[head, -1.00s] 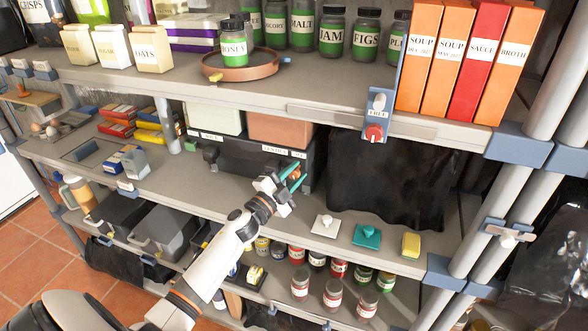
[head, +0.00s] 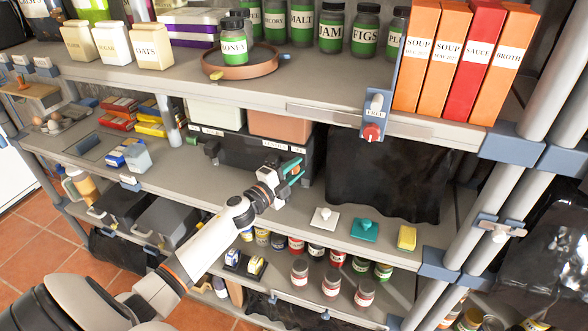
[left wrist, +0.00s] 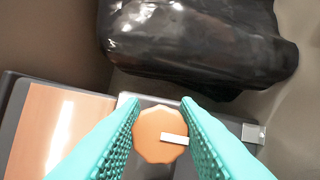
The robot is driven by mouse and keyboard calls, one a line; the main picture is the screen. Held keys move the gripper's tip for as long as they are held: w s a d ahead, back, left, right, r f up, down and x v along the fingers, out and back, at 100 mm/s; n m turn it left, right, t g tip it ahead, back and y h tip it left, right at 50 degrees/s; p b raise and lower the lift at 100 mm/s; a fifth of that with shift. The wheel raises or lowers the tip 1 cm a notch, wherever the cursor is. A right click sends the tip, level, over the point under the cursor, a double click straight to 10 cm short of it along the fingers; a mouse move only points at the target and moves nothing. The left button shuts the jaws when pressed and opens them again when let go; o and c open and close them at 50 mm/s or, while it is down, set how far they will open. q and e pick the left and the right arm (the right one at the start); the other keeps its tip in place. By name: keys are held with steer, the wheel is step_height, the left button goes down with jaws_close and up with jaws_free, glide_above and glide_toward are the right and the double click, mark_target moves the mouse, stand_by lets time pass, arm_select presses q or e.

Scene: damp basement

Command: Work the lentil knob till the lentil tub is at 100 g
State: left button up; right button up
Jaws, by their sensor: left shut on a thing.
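A dark dispenser (head: 235,152) stands on the middle shelf, with a pale bin (head: 215,112) and a terracotta bin (head: 280,124) on top. A small label, too blurred to read surely, is on its right front. In the left wrist view a round orange knob (left wrist: 160,134) with a white pointer mark sits between the teal fingers. My left gripper (head: 294,172) is shut on this knob at the dispenser's right front. In the left wrist view the fingers (left wrist: 161,125) press its two sides, and the mark points right. No weight reading is legible. My right gripper is not in view.
A black plastic sheet (head: 385,175) hangs right of the dispenser. A white lidded piece (head: 324,217), a teal one (head: 365,229) and a yellow sponge (head: 407,237) lie along the shelf's front right. Jars stand on the shelf below. A blue panel with a red knob (head: 372,132) hangs above.

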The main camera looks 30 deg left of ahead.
arm_select(q)
steer(key=shift+a, duration=0.1)
steer(key=o, duration=1)
steer(key=shift+w, duration=0.1)
steer(key=shift+c, duration=0.2)
steer(key=s+a+f+b, duration=0.1)
steer(key=s+b, duration=0.2)
steer(key=s, duration=0.9)
steer(key=shift+a, duration=0.4)
steer(key=shift+w, duration=0.1)
